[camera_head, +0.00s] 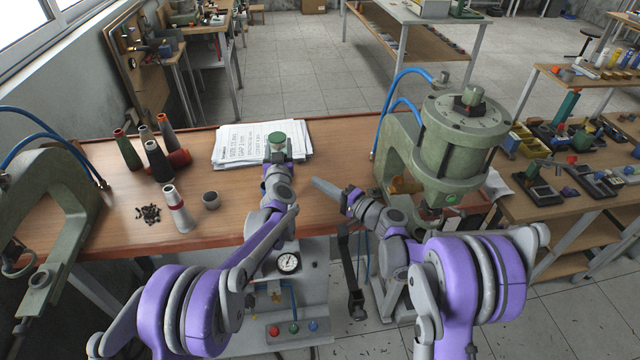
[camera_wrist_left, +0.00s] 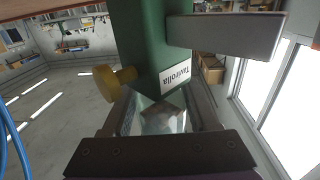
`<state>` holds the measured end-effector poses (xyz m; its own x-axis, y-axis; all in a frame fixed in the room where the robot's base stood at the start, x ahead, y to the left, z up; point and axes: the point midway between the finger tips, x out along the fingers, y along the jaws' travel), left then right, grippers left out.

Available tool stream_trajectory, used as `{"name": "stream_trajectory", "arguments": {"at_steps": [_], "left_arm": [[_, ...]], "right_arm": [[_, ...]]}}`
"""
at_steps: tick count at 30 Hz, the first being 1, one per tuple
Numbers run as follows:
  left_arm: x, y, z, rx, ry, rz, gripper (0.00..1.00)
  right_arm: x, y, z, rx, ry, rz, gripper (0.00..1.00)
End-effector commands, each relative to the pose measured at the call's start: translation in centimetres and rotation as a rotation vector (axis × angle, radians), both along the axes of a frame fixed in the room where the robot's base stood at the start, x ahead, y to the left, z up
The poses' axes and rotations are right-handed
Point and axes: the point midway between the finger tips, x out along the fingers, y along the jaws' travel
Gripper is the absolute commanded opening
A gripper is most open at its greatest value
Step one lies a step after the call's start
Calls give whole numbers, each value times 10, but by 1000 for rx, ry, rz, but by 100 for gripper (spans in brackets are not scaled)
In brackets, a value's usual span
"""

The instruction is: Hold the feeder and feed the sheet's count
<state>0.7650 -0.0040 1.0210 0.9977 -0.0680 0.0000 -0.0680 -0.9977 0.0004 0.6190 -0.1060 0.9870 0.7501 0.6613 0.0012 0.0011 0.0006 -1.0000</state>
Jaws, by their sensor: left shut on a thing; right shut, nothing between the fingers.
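My left gripper (camera_head: 277,157) is shut on the feeder. A printed sheet (camera_head: 238,146) lies on the stack; its small lines are hard to read. My right gripper (camera_head: 328,188) is shut and empty over the bench, right of the feeder.
A large green press (camera_head: 455,140) stands right of my right gripper; another green frame (camera_head: 60,190) stands far left. A gauge (camera_head: 288,262) sits below the bench edge.

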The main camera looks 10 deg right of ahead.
Motion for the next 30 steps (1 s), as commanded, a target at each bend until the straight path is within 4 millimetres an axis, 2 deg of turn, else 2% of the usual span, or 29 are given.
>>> {"name": "stream_trajectory", "arguments": {"at_steps": [5,6,11,20,23,26,30], "left_arm": [[0,1,0,1,0,1,0],[0,1,0,1,0,1,65],[0,1,0,1,0,1,94],[-1,0,0,1,0,1,95],[-7,1,0,1,0,0,95],[-22,1,0,0,0,0,95],[-52,3,0,0,0,-1,95]], "right_arm": [[0,0,0,0,0,0,0],[0,0,0,0,0,0,0],[0,0,0,0,0,0,0],[0,0,0,0,0,0,0],[0,0,0,0,0,0,0],[0,0,0,0,0,0,0],[0,0,0,0,0,0,0]]}}
